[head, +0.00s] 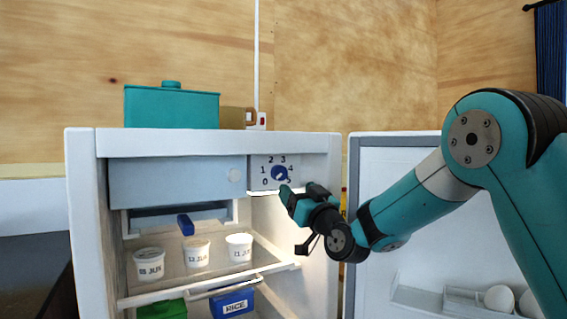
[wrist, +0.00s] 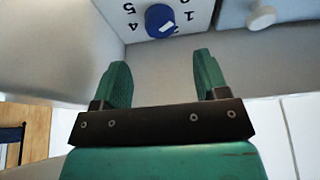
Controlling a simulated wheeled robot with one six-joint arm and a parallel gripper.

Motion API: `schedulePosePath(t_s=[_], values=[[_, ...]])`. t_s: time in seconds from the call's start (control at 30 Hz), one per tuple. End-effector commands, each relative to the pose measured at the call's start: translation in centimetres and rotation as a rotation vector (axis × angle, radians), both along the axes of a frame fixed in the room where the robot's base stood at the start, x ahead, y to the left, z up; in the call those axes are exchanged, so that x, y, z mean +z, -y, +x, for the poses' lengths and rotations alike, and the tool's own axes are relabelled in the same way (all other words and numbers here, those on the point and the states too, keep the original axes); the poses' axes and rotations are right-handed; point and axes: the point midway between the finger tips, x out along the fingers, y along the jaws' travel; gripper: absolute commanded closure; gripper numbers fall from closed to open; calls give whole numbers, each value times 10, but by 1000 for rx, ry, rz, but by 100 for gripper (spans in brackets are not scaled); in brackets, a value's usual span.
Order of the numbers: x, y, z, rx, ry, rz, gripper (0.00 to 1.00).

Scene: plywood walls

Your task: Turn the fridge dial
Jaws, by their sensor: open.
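The fridge dial (head: 280,173) is a round blue knob on a white panel marked with numbers from 0 to 5, inside the top of the open fridge (head: 84,220). In the wrist view the dial (wrist: 160,20) shows upside down at the top, beyond my fingertips, with a pale mark on its face. My gripper (head: 288,194) is just below and right of the dial in the head view. In the wrist view my gripper (wrist: 160,72) has its two green fingers apart with nothing between them. The fingers appear clear of the dial.
A grey-blue freezer flap (head: 175,182) with a pale knob is left of the dial. Several labelled white tubs (head: 197,253) stand on the shelf below. The open fridge door (head: 400,200) is behind my arm. A teal box (head: 171,107) sits on top.

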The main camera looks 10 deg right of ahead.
Motion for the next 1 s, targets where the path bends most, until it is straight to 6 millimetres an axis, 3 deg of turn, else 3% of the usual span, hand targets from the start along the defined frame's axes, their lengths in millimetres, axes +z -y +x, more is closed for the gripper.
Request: schedulePosePath(t_s=[0.03,0.33,0.5,0.8,1.0], values=[[11,-5,11,4,0,-1,33],[26,-17,58,1,0,0,33],[29,-20,69,0,-1,1,33],[30,-20,70,0,-1,1,33],[30,-20,70,0,-1,1,79]])
